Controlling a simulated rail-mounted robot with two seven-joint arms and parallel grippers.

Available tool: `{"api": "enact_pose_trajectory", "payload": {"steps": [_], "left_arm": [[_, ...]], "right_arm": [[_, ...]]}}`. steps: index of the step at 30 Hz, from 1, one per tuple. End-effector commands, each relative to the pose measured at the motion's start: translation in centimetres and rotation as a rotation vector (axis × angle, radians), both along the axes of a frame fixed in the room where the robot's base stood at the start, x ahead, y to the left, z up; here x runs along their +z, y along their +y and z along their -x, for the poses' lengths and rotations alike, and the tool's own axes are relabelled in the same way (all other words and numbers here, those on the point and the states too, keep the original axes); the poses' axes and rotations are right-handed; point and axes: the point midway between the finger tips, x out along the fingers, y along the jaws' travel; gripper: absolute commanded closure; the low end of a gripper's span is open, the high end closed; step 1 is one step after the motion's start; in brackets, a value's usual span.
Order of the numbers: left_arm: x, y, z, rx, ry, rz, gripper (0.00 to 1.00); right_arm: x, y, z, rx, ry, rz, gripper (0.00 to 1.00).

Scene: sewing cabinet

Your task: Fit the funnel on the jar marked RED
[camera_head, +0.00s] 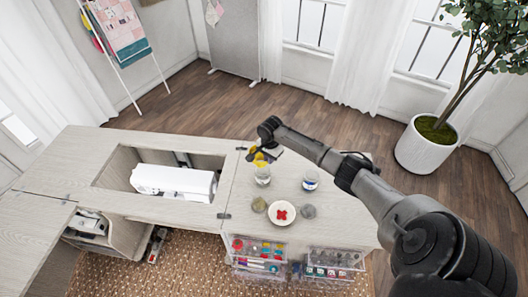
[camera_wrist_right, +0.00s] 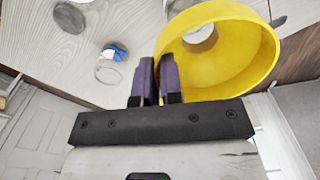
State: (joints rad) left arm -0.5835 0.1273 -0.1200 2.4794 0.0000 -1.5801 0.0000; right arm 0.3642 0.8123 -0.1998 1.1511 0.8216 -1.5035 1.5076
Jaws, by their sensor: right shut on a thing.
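My right gripper (camera_head: 262,156) is shut on the yellow funnel (camera_head: 259,164), above the cabinet top. In the right wrist view the fingers (camera_wrist_right: 158,82) pinch the wall of the wide funnel (camera_wrist_right: 262,58), and its spout opening faces away from the camera. A clear glass jar (camera_head: 262,180) stands just below the funnel in the head view; I cannot tell whether they touch. A second glass jar (camera_head: 310,184) with something blue in it stands to the right; a jar with blue (camera_wrist_right: 108,74) also shows in the wrist view. No RED marking is readable. My left gripper is out of view.
A white dish with red pieces (camera_head: 282,223) sits in front of the jars, between two small grey round items (camera_head: 259,205) and (camera_head: 308,211). A white sewing machine (camera_head: 172,181) lies in the cabinet opening to the left. Clear drawers (camera_head: 258,250) hang at the front.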

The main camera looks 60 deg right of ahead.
Motion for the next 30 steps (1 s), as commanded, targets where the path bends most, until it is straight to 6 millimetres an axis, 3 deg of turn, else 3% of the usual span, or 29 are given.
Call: {"api": "enact_pose_trajectory", "payload": {"steps": [10,30], "left_arm": [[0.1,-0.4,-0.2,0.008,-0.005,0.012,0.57],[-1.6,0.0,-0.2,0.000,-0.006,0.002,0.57]], "right_arm": [[0.0,0.1,-0.1,-0.184,0.000,0.002,1.00],[-1.2,0.1,-0.1,-0.193,0.001,0.002,1.00]]}}
